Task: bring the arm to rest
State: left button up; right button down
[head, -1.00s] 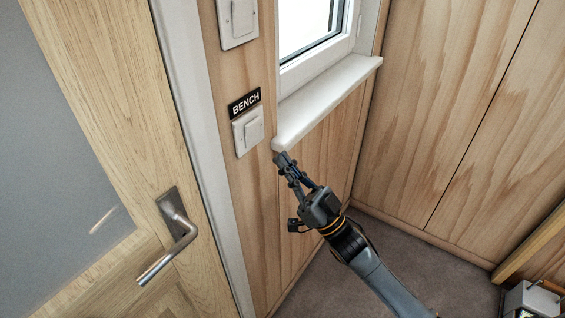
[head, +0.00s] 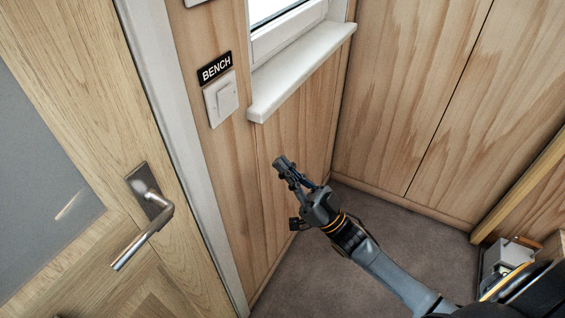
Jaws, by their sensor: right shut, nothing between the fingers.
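My right gripper (head: 283,165) is shut and empty. It is in front of the wood-panelled wall, below the white window sill (head: 300,72) and apart from it. Its arm comes in from the lower right. A white light switch (head: 221,99) with a black BENCH label (head: 215,67) above it is on the wall, up and to the left of the gripper. My left gripper is not in view.
A wooden door (head: 85,110) with a metal lever handle (head: 143,236) stands at the left. Wood panels (head: 425,90) close off the right side. A metal-and-white object (head: 507,257) stands at the lower right. The carpeted floor (head: 305,265) around the arm looks clear.

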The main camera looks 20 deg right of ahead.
jog(key=w+d+f+m+g+h, duration=0.15)
jog(key=f+h, duration=0.35)
jog(key=f, duration=0.5)
jog(key=w+d+f+m+h, duration=0.2)
jog(key=f+m+h, duration=0.15)
jog(key=f, duration=0.55)
jog(key=s+d+f+m+g+h+p, duration=0.1)
jog(key=s+f+g+h, duration=0.15)
jog(key=f, duration=0.65)
jog(key=s+d+f+g+h, duration=0.1)
jog(key=s+f+g+h, duration=0.15)
jog(key=f, duration=0.75)
jog(key=s+f+g+h, duration=0.2)
jog(key=s+f+g, duration=0.5)
jog(key=s+f, duration=1.05)
jog(key=s+f+g, duration=0.3)
jog(key=s, duration=0.7)
jog(key=s+f+g+p, duration=0.1)
jog(key=s+f+g, duration=0.2)
jog(key=s, duration=0.7)
jog(key=shift+a+f+n+h, duration=0.15)
jog(key=shift+a+n+h, duration=0.2)
jog(key=shift+a+n, duration=0.05)
